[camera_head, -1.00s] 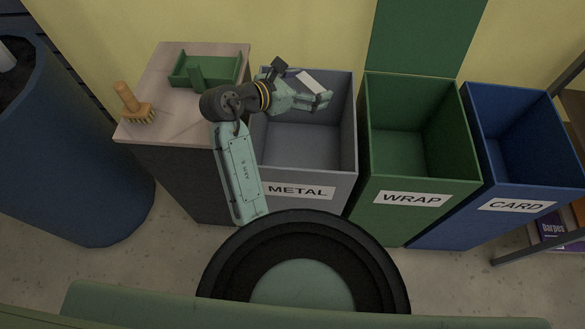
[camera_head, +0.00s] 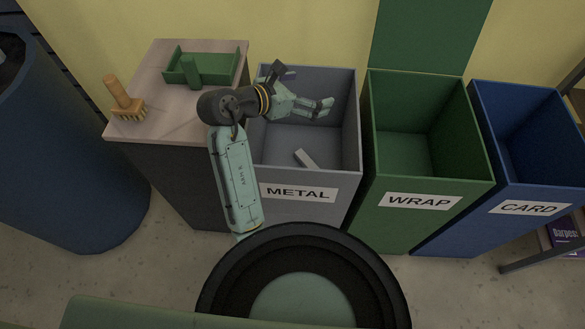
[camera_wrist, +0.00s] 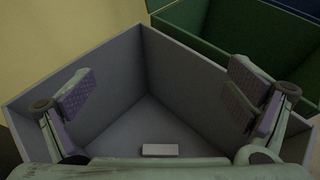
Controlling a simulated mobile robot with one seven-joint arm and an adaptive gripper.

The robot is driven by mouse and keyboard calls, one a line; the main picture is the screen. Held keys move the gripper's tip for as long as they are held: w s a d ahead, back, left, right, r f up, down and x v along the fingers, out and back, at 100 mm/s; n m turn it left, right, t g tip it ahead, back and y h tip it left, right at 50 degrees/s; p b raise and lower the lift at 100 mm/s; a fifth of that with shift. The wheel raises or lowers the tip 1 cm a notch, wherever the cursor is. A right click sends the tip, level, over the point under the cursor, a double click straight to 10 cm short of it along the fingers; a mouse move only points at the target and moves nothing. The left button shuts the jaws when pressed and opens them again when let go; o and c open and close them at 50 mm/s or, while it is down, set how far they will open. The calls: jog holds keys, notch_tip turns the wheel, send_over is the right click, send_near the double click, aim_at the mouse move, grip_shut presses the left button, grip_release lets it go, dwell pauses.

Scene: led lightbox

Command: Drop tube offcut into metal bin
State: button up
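The tube offcut (camera_head: 305,159) is a short pale grey piece lying inside the grey metal bin (camera_head: 352,130), apart from my gripper. In the wrist view the offcut (camera_wrist: 160,150) shows low in the middle, down inside the bin (camera_wrist: 200,86). My gripper (camera_head: 326,106) is above the bin's opening. In the wrist view my gripper (camera_wrist: 160,98) has its two fingers spread wide with nothing between them. The bin's front carries a METAL label.
A green WRAP bin (camera_head: 428,180) and a blue CARD bin (camera_head: 520,192) stand to the right. At left, a counter (camera_head: 165,115) holds a wooden brush (camera_head: 122,100) and a green tray (camera_head: 225,83). A large blue barrel (camera_head: 60,160) stands at far left.

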jog(key=shift+a, duration=0.1)
jog(key=v, duration=1.2)
